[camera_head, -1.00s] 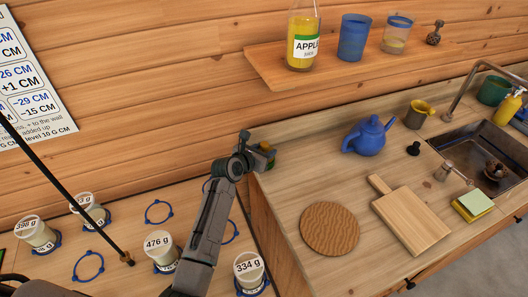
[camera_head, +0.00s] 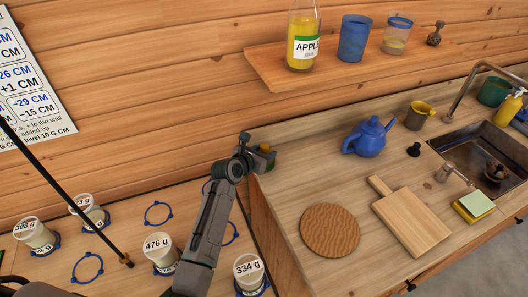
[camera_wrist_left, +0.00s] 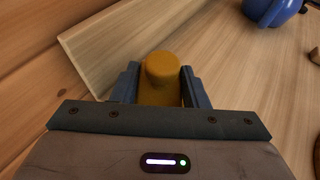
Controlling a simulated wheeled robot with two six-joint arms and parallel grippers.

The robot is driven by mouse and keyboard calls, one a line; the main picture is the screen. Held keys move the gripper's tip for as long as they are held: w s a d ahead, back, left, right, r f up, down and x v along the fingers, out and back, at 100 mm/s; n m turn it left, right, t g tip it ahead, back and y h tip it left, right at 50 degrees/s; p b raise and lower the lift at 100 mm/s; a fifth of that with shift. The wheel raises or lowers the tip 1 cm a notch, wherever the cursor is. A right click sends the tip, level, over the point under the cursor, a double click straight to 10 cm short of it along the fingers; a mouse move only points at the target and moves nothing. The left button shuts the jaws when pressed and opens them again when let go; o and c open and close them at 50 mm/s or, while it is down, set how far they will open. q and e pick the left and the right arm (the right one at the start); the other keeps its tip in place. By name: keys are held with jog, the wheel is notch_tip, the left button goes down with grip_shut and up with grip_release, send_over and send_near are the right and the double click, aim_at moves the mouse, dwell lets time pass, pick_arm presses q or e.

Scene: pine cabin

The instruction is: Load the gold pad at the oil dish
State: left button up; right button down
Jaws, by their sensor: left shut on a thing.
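My left gripper (camera_head: 267,157) is over the back left corner of the wooden counter, close to the wall. In the left wrist view my left gripper (camera_wrist_left: 161,88) is shut on a gold-yellow block with a rounded top, which looks like the gold pad (camera_wrist_left: 162,72). In the head view only a little yellow shows at the jaws. I cannot make out an oil dish for certain. My right gripper is not in view.
On the counter (camera_head: 285,182) are a round brown mat (camera_head: 330,230), a cutting board (camera_head: 411,217), a blue teapot (camera_head: 370,138) and a sink (camera_head: 475,152). A shelf (camera_head: 285,83) hangs above. Labelled jars, including one at 476 g (camera_head: 160,257), stand lower left. A dark rod (camera_head: 65,190) crosses the left.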

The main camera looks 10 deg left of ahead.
aim_at(264, 146)
pick_arm(q)
jog(key=shift+f, duration=0.4)
dwell(0.4)
jog(key=shift+s+f+p, duration=0.1)
jog(key=shift+f+p, duration=0.15)
jog(key=shift+p, duration=0.15)
dwell(2.0)
jog(key=shift+r, duration=0.1)
notch_tip(264, 146, up, 7)
jog(key=p, duration=0.9)
jog(key=shift+r, duration=0.15)
dwell(0.5)
